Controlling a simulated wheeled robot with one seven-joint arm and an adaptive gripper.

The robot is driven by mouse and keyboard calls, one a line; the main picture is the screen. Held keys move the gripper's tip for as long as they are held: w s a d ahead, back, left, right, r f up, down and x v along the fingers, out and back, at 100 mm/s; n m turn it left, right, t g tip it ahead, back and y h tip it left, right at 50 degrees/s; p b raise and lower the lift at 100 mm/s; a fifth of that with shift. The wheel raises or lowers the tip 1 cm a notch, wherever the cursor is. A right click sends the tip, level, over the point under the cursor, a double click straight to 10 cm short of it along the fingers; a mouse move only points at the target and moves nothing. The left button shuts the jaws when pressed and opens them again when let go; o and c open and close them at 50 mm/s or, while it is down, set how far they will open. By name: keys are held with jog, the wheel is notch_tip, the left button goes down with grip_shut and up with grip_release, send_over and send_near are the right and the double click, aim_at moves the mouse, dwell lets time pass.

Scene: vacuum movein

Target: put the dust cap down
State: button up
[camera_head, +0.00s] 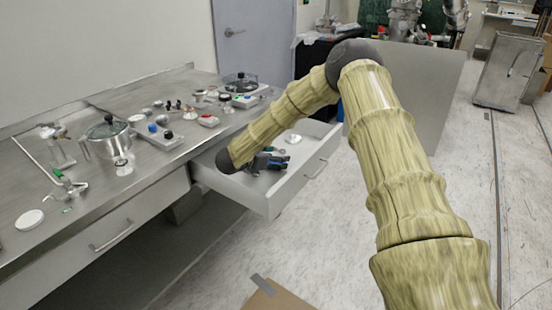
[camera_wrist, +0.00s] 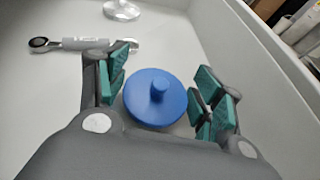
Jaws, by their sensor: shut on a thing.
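The dust cap (camera_wrist: 155,96) is a round blue disc with a small raised knob in its middle. In the wrist view it sits between the two green-padded fingers of my gripper (camera_wrist: 163,92), low inside the open drawer. My gripper is shut on the cap. In the head view my gripper (camera_head: 264,164) is inside the drawer (camera_head: 262,200), and my arm partly covers it. Whether the cap touches the drawer floor cannot be told.
A ratchet-like wrench (camera_wrist: 85,44) and a clear round piece (camera_wrist: 122,9) lie on the drawer floor beyond my gripper. The drawer's side wall (camera_wrist: 248,55) stands close on the right. The steel bench (camera_head: 160,170) holds a pot (camera_head: 108,137) and several small parts.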

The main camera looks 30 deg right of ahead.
jog(key=shift+f+b, duration=0.35)
jog(key=shift+f, duration=0.05)
jog(key=o, duration=0.7)
jog(key=shift+r, duration=0.1)
jog(key=shift+r+p, duration=0.85)
jog(key=shift+p, duration=0.1)
jog(key=v, duration=0.4)
jog(key=b+v, duration=0.1)
jog(key=v, duration=0.6)
jog(key=shift+a+f, duration=0.15)
jog(key=shift+a, duration=0.3)
